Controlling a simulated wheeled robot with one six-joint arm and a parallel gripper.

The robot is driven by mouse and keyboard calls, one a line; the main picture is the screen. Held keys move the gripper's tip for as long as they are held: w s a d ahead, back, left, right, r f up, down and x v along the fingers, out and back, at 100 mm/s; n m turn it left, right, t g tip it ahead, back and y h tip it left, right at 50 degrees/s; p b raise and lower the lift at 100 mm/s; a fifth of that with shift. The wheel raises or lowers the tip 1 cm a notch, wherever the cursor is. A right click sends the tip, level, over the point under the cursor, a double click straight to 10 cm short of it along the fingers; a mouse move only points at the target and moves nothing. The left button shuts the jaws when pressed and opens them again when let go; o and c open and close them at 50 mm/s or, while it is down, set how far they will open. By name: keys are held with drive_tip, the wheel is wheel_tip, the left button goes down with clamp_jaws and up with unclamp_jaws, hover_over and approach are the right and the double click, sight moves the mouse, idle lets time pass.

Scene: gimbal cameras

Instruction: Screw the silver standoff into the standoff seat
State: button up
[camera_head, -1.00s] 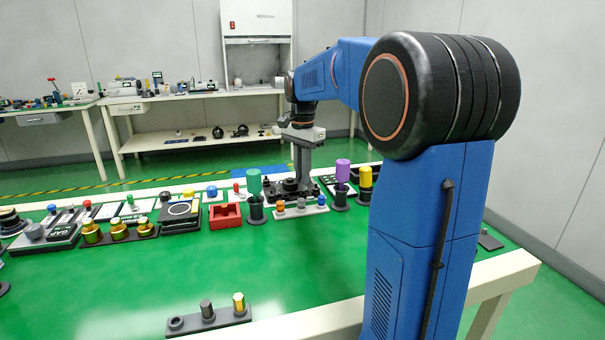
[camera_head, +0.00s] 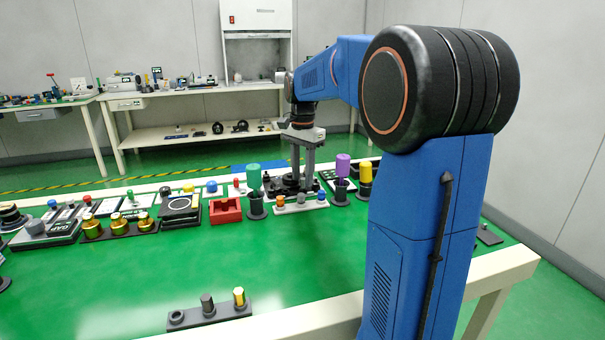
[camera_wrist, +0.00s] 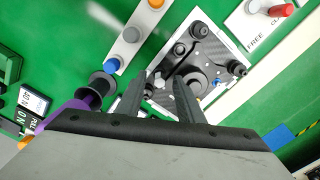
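My gripper (camera_head: 303,177) points down over a black fixture (camera_head: 270,186) at the back of the green table. In the wrist view its two fingers (camera_wrist: 160,82) are apart, above the fixture's dark plate (camera_wrist: 212,60), which bears several round posts. A small greyish post (camera_wrist: 158,83) shows between the fingertips; I cannot tell whether it is the silver standoff. Which post or hole is the standoff seat is unclear. At the table front, a dark rack (camera_head: 222,315) has an empty ring (camera_head: 176,317), a dark grey standoff (camera_head: 207,305) and a gold one (camera_head: 239,297).
A white strip with coloured knobs (camera_head: 301,205) lies just in front of the fixture. Green (camera_head: 254,178), purple (camera_head: 343,165) and yellow (camera_head: 365,172) cylinders stand close by. A red block (camera_head: 225,211) is to the left. The middle of the table is clear.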

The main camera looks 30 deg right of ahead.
sight(302, 179)
wheel_tip(302, 179, up, 17)
drive_tip(key=shift+r, duration=0.2)
idle(0.6)
idle(0.5)
